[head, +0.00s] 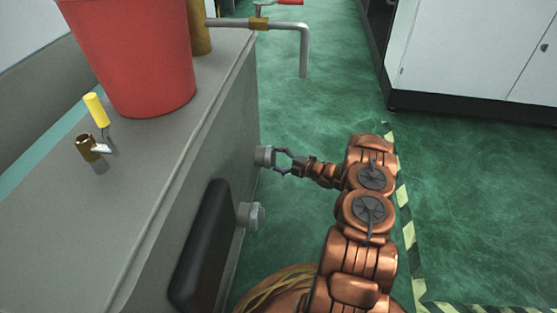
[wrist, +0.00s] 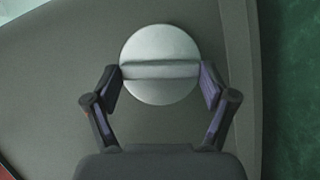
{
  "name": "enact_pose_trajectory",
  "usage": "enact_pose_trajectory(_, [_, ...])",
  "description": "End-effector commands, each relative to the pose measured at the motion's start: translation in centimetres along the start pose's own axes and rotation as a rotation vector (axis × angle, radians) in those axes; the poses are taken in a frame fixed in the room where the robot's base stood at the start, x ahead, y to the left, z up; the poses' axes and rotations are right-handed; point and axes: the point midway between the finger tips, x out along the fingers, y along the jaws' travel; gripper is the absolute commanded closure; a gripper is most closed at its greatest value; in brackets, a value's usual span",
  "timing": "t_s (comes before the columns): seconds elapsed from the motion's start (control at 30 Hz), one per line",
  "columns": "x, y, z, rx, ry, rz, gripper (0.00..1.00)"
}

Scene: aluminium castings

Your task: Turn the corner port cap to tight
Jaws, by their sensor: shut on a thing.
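The corner port cap (head: 264,156) is a round light-grey cap on the side face of the grey cabinet, near its far corner. In the wrist view the cap (wrist: 160,62) shows face-on, with a raised bar across it lying nearly level. My gripper (head: 284,160) reaches it from the right. In the wrist view the two fingers of my gripper (wrist: 160,88) stand at the left and right edges of the cap, shut on it. A second grey cap (head: 250,214) sits lower on the same face, nearer to me.
A black padded panel (head: 203,246) is on the cabinet face beside the lower cap. A red bucket (head: 135,55), a brass fitting (head: 89,148) and a yellow-handled tool (head: 97,110) are on the cabinet top (head: 110,215). A bent pipe (head: 303,50) juts out beyond. Green floor lies open at right.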

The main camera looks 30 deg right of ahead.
Motion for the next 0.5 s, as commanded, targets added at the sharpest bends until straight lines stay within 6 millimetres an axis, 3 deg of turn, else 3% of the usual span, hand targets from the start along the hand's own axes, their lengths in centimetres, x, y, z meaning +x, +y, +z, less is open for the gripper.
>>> enact_pose_trajectory(0.17, [-0.02, -0.01, 0.01, 0.000, 0.000, 0.000, 0.52])
enact_pose_trajectory(0.5, [-0.06, 0.26, -0.01, 0.049, -0.002, -0.022, 0.52])
